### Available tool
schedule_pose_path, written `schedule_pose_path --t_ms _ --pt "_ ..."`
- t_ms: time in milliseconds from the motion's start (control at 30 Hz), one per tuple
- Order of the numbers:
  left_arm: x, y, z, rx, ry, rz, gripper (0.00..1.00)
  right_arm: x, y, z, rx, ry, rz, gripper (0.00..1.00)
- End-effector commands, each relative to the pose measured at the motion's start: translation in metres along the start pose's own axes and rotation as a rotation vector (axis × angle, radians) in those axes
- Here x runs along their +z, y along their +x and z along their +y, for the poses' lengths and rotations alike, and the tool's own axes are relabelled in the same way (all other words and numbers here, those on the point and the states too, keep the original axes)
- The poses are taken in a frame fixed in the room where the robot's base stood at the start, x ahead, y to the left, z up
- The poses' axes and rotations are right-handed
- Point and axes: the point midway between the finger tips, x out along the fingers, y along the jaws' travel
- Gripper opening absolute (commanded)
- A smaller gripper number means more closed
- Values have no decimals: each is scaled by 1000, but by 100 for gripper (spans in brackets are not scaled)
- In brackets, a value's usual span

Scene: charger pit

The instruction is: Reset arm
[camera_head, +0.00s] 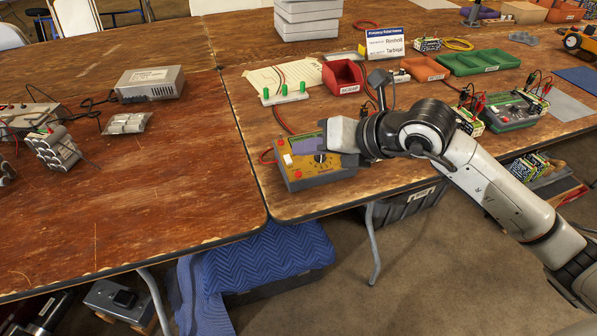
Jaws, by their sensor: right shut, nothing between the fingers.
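My right arm comes in from the right side, and its gripper (338,135) is shut and empty. It is at the upper right part of a yellow and grey meter box (312,165) with a screen, a dark knob and red terminals. The gripper hides part of the box, and I cannot tell whether it touches it. The box sits near the front edge of the right table (240,125). My left arm and gripper are not in view.
Behind the box stand a strip with green parts (284,95), a red bin (345,76) and a printed sign (385,43). A green tray (478,62) and a green device (515,110) lie right. A power supply (150,83) sits on the left table (190,180), whose front is clear.

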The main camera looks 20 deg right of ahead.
Motion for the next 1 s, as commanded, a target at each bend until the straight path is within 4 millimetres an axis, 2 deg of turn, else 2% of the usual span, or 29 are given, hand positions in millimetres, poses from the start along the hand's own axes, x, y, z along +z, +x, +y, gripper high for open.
schedule_pose_path --t_ms 233,333,433,500,567,600,700,767,833,933,1000 --pt "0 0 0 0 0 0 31 -1 0 0 2 1 1 0" --pt "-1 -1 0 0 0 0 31 -12 4 10 48 23 26 0" --pt "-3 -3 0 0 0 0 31 -40 9 40 192 100 87 0" --pt "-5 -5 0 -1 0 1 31 -63 7 72 354 213 135 0" --pt "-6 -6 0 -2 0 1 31 -77 1 100 503 346 159 0" --pt "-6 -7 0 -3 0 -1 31 -80 -5 115 595 450 162 0" --pt "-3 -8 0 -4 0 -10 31 -76 -19 131 775 744 128 0" --pt "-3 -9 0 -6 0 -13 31 -69 -24 126 844 942 82 0" --pt "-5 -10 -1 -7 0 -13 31 -64 -24 106 882 1187 13 0" --pt "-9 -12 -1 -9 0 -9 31 -73 -15 57 846 1553 -107 0" --pt "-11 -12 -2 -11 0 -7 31 -97 -6 15 758 1809 -193 0"
